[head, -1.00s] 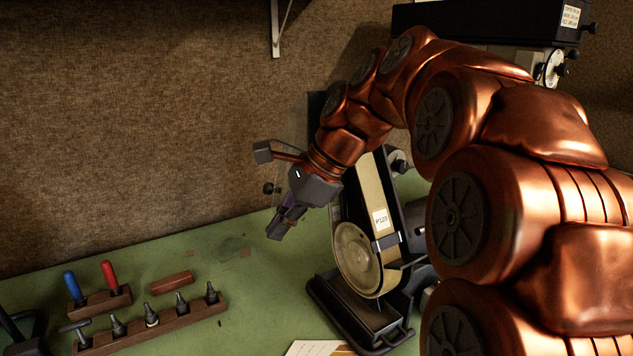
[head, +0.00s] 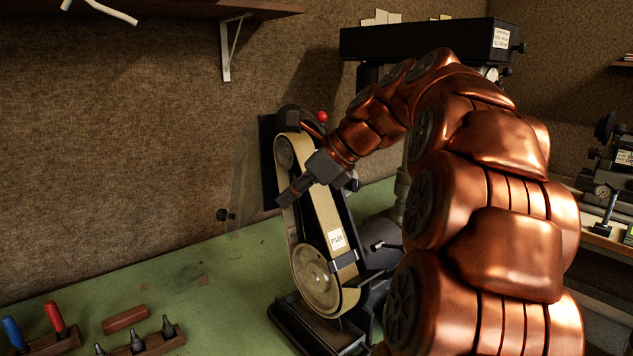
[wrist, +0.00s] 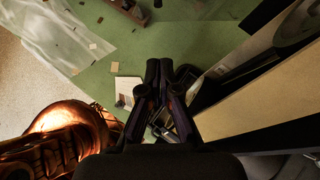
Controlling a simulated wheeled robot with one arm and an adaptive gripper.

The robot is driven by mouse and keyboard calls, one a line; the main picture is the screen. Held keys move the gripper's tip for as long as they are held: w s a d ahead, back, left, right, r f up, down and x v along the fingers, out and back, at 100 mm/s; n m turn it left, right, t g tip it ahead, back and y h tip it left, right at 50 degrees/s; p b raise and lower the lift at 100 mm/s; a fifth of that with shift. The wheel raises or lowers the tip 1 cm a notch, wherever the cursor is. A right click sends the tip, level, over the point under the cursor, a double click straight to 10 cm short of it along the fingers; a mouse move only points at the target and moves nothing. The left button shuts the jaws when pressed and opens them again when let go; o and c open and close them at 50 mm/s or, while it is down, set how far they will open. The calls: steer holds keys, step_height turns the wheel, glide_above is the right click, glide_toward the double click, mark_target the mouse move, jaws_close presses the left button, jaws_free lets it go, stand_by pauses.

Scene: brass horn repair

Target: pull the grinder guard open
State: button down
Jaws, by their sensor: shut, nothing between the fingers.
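The grinder (head: 345,262) stands on the green bench, a tall tan belt running over a lower wheel. A clear guard (head: 246,172) with a dark knob (head: 223,214) stands out to the left of the belt, apart from it, swung open. Its clear sheet (wrist: 62,32) also appears at the upper left in the wrist view. My gripper (head: 284,201) is shut and empty, in front of the upper belt and right of the knob, not touching the knob. In the wrist view, my gripper (wrist: 168,68) points down, with the belt (wrist: 255,95) to its right.
A wooden tool rack (head: 145,343) and a red-brown block (head: 125,319) lie on the bench at the lower left. A shelf bracket (head: 228,50) hangs above. A black-topped machine (head: 425,42) stands behind my arm. The bench left of the grinder is mostly clear.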

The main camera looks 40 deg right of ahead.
mark_target(237, 223)
steer(key=shift+w+a+f+p, duration=0.35)
steer(key=shift+w+a+f, duration=0.4)
steer(key=shift+w, duration=0.45)
steer(key=shift+w+a+f+p, duration=0.3)
steer(key=shift+w+a+f, duration=0.45)
steer(key=shift+w, duration=0.45)
steer(key=shift+w+a+f+p, duration=0.35)
steer(key=shift+w+a+f, duration=0.4)
steer(key=shift+w, duration=0.45)
